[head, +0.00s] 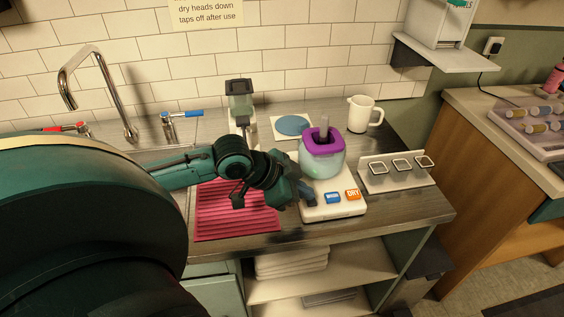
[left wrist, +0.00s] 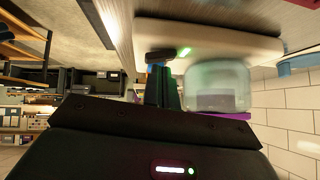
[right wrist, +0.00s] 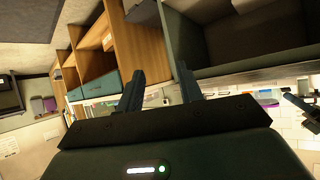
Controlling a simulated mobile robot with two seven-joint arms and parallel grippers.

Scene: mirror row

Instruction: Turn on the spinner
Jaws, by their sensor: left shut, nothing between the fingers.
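The spinner is a white base (head: 335,211) carrying a pale teal translucent bowl (head: 322,168) with a purple lid (head: 322,141). A grey stem stands up from the lid. A blue button (head: 333,197) and an orange button marked DRY (head: 353,194) sit on the base's front. My left gripper (head: 308,199) is shut and empty at the base's front left, beside the blue button. In the left wrist view its fingers (left wrist: 160,78) are together near a dark piece and a lit green light (left wrist: 184,51) on the base; contact is unclear. My right gripper (right wrist: 160,88) is open and empty, away from the counter top.
A red ribbed mat (head: 235,222) lies left of the spinner. A metal rack with square rings (head: 397,174) stands to its right. A white jug (head: 364,114), a blue disc (head: 293,124) and a dark-topped dispenser (head: 240,100) are behind. The sink tap (head: 100,85) is at left.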

